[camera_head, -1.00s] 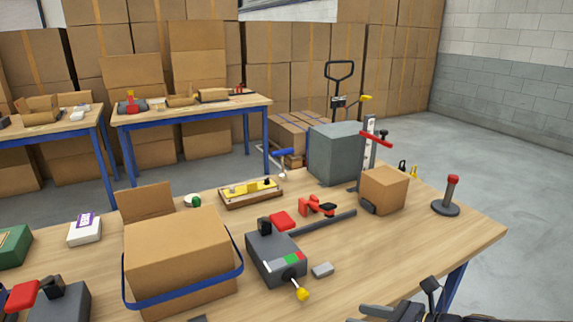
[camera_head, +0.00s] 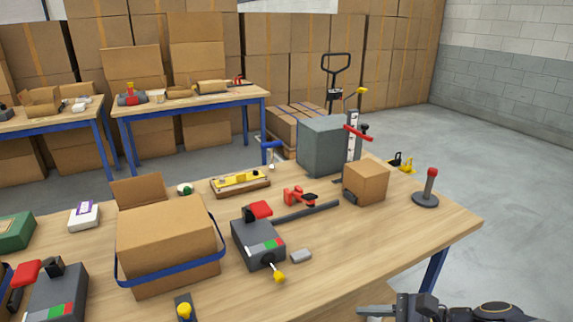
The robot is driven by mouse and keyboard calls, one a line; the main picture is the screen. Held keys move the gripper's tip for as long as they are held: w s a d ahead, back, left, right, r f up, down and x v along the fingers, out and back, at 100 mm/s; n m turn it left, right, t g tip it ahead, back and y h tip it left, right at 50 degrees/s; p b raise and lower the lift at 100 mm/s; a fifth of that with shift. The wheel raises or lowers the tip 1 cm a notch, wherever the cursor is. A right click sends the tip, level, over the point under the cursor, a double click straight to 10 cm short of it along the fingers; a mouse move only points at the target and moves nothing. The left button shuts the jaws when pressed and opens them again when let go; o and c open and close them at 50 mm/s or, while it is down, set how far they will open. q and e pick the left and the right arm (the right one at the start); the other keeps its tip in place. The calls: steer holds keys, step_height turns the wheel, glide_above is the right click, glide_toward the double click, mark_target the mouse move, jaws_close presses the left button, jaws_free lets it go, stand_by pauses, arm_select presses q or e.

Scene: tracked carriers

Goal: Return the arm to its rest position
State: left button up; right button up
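My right arm shows at the bottom right edge, and its dark gripper (camera_head: 378,311) is partly cut off by the frame. It is off the near edge of the wooden table (camera_head: 345,262), by the blue table leg. I cannot tell whether its fingers are open or shut, and I see nothing held in it. My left gripper is not in view.
On the table are a cardboard box with a blue strap (camera_head: 168,245), a grey device with a red lever (camera_head: 258,243), a small carton (camera_head: 366,183), a red-topped post (camera_head: 428,190) and a grey block (camera_head: 322,148). Clear floor (camera_head: 500,165) lies to the right.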

steer(key=s+d+r+n+h+p, duration=0.3)
steer(key=s+n, duration=0.3)
steer(key=n, duration=0.3)
steer(key=s+d+r+n+h+p, duration=0.3)
steer(key=s+r+n+p, duration=0.1)
steer(key=n, duration=0.5)
steer(key=shift+s+r+h+p, duration=0.4)
steer(key=shift+s+r, duration=0.35)
steer(key=shift+s, duration=0.15)
